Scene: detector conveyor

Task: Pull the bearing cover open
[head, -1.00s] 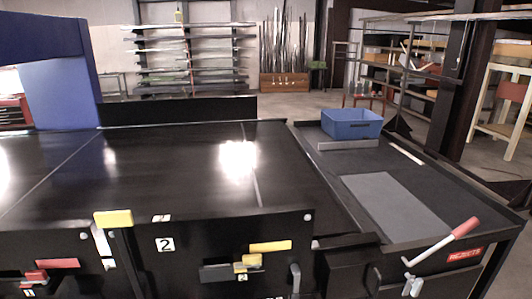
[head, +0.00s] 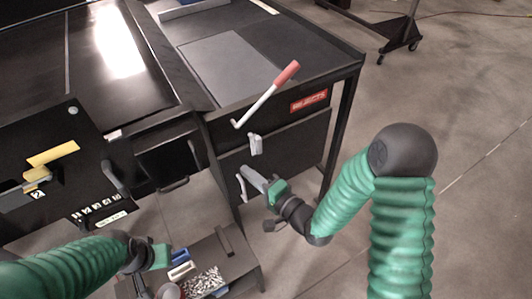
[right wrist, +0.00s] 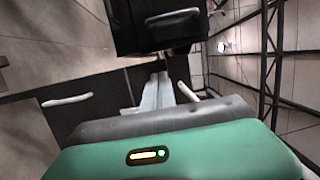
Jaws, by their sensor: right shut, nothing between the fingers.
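No part is labelled as the bearing cover. A black box with a bar handle (head: 168,155) juts from the front of the machine, left of the rejects table; a black box with a pale bar handle (right wrist: 160,28) also shows at the top of the right wrist view. My right gripper (head: 250,177) is shut and empty, in front of the rejects table's dark front panel, close to a small white handle (head: 241,188). Whether they touch is unclear. In the right wrist view the closed grey fingers (right wrist: 157,90) point away from me. My left gripper (head: 150,270) is low at the left, its fingers unclear.
A lever with a red grip (head: 267,95) and a pale handle (head: 255,144) stick out from the rejects table (head: 335,60). A low bench (head: 240,262) below holds small bins and a pile of metal parts (head: 203,283). The floor at right is open.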

